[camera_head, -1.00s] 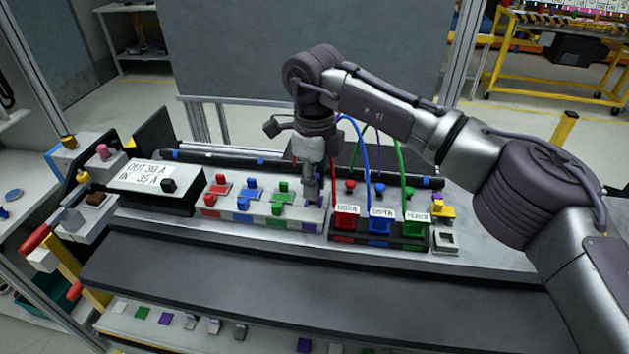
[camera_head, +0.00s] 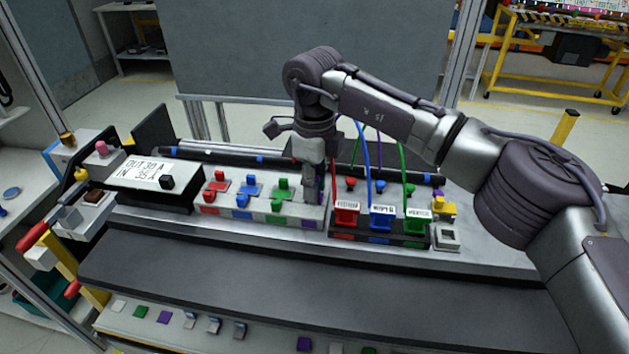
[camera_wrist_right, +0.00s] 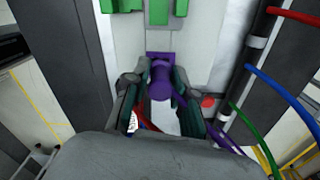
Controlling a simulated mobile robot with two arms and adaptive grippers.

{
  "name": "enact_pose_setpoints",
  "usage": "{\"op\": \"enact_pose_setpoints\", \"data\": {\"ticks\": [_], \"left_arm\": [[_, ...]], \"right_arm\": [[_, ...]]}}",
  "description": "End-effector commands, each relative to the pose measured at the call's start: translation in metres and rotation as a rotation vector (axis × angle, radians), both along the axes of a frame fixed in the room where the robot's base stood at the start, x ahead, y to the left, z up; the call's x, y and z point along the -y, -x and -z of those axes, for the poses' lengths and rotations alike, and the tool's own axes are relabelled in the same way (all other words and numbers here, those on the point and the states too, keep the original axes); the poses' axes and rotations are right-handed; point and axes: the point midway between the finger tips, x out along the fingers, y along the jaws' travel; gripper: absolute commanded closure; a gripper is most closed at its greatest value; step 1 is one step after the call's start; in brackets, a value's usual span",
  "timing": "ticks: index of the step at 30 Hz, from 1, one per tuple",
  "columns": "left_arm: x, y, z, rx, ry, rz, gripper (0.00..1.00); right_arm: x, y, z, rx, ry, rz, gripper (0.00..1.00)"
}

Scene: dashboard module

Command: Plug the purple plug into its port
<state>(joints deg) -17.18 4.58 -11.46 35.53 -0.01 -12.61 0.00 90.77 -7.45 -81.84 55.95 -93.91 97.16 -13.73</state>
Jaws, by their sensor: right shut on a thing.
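My right gripper (camera_head: 311,190) points down over the right end of the white port block (camera_head: 255,212) in the head view. In the right wrist view its fingers (camera_wrist_right: 161,100) are shut on the purple plug (camera_wrist_right: 161,78), one on each side. A purple cable trails from the plug to the lower right. The plug's front end is at a dark purple port (camera_wrist_right: 170,56); whether it is seated inside cannot be told. In the head view the gripper mostly hides the plug. My left gripper is not in view.
Red (camera_head: 217,187), blue (camera_head: 248,190) and green (camera_head: 282,193) plugs sit on the block to the left. Labelled red, blue and green connectors (camera_head: 381,217) with arching cables stand close on the right.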

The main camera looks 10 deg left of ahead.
Motion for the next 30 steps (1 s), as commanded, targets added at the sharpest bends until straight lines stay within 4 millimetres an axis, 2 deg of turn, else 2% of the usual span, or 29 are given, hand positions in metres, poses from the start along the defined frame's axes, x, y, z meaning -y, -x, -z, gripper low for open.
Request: {"op": "enact_pose_setpoints", "data": {"ticks": [9, 10, 14, 15, 25, 30], "left_arm": [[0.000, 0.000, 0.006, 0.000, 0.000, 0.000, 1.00], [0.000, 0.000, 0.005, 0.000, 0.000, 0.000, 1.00], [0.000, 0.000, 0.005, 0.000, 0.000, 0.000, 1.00], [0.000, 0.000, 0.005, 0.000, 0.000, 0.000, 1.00], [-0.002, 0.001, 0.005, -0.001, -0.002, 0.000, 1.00], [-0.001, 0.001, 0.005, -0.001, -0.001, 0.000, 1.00]], "right_arm": [[0.000, 0.000, 0.009, 0.000, 0.000, 0.000, 1.00], [0.000, 0.000, 0.008, 0.000, 0.000, 0.000, 0.70], [0.000, 0.000, 0.008, 0.000, 0.000, 0.000, 0.48], [0.000, 0.000, 0.008, 0.000, 0.000, 0.000, 0.45], [0.000, 0.000, 0.005, 0.000, 0.000, 0.000, 0.45], [-0.001, 0.000, -0.019, 0.002, -0.001, 0.000, 0.45]]}}
